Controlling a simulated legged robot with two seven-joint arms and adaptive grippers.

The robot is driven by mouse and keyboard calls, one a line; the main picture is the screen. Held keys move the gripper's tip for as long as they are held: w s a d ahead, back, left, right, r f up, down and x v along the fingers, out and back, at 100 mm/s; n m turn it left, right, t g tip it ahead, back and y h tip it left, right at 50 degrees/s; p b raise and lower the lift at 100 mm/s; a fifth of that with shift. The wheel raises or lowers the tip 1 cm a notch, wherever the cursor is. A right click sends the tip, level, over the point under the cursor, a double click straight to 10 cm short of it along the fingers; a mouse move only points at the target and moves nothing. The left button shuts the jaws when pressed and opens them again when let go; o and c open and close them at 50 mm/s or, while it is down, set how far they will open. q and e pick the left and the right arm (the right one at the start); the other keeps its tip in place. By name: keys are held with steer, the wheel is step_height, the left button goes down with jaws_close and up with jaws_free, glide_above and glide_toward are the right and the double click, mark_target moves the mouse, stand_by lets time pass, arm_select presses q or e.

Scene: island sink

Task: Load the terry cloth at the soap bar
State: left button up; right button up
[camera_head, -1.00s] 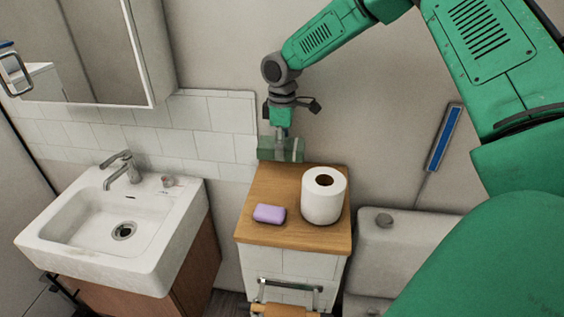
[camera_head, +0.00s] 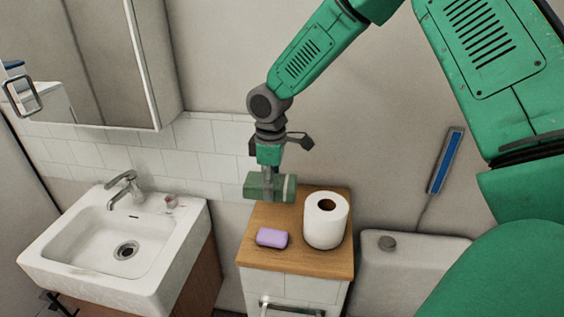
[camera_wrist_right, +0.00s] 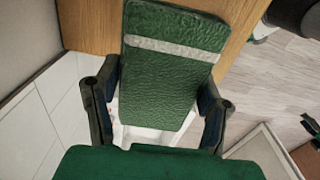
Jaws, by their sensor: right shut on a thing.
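A green terry cloth (camera_head: 283,188) with a pale stripe is held by my right gripper (camera_head: 268,178) above the back left part of the wooden cabinet top. In the right wrist view the cloth (camera_wrist_right: 160,75) lies between the two dark fingers of the gripper (camera_wrist_right: 158,105), which is shut on it. The lilac soap bar (camera_head: 272,238) lies on the wooden top, in front of and below the cloth and apart from it. The soap is not seen in the right wrist view. My left gripper is not in view.
A white toilet paper roll (camera_head: 325,220) stands upright on the wooden top (camera_head: 310,263), right of the soap. A white sink (camera_head: 60,275) with a tap is at the left. A mirror cabinet (camera_head: 95,60) hangs above it. A toilet cistern (camera_head: 415,265) is at the right.

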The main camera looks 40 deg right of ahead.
steer(key=p, duration=0.1)
glide_toward(272, 234)
steer(key=shift+a+f, duration=0.1)
steer(key=shift+a, duration=0.05)
steer(key=shift+f, duration=0.15)
steer(key=shift+d+f+b, duration=0.25)
steer(key=shift+f+b, duration=0.4)
steer(key=shift+b, duration=0.05)
step_height(272, 234, down, 4)
steer(key=b, duration=0.3)
steer(key=shift+d+r, duration=0.15)
steer(key=shift+r, duration=0.05)
steer(key=shift+a+f+b, duration=0.2)
steer(key=shift+f+b, duration=0.25)
steer(key=shift+b, duration=0.35)
steer(key=shift+a, duration=0.1)
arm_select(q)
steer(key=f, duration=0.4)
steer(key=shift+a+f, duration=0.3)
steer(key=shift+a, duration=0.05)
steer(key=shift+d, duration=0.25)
arm_select(e)
steer(key=shift+d, duration=0.3)
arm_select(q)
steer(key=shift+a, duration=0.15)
arm_select(e)
steer(key=shift+a+f, duration=0.2)
